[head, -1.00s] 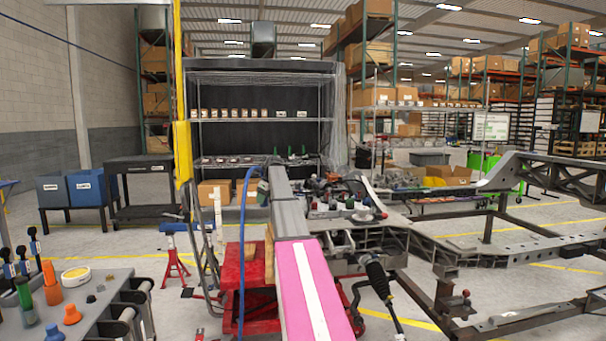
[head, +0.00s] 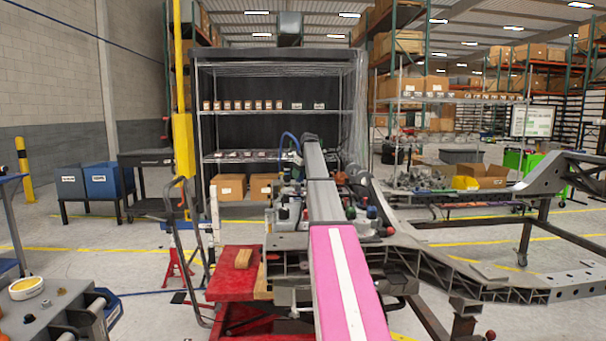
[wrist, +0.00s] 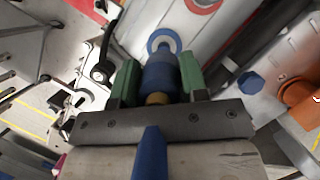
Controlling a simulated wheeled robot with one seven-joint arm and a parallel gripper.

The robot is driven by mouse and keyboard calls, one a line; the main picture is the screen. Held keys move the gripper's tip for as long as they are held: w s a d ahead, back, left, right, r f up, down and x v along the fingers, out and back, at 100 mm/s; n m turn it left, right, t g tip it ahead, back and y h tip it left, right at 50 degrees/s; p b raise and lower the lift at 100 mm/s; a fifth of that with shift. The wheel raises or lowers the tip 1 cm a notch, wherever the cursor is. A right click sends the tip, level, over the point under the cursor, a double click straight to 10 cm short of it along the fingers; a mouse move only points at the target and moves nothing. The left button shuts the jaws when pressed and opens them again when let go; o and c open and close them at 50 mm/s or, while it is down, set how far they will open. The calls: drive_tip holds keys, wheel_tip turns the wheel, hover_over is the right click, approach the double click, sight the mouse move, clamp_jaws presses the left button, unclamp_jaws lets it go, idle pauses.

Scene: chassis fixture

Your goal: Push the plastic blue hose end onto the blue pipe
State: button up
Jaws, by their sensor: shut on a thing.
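In the wrist view, my gripper (wrist: 150,82) has its two green fingers shut on the blue hose end (wrist: 160,78), a blue cylinder. The blue hose (wrist: 150,155) runs back across the gripper's body, and its loop shows beyond my arm in the head view (head: 289,138). A blue ring with a pale centre (wrist: 163,42) lies just past the fingertips, in line with the hose end. I cannot tell whether this is the blue pipe, or whether the two touch. In the head view my gripper is too small and hidden to make out.
In the wrist view, a blue round part (wrist: 250,83) and an orange part (wrist: 297,92) sit right of the fingers. In the head view, the chassis frame (head: 470,275) extends right.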

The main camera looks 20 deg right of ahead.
sight(299, 181)
drive_tip(key=shift+f, duration=2)
drive_tip(key=shift+r, duration=0.1)
drive_tip(key=shift+w+a, duration=0.1)
drive_tip(key=shift+w, duration=0.05)
drive_tip(key=shift+f, duration=1.35)
drive_tip(key=shift+f, duration=0.55)
drive_tip(key=o, duration=1.2)
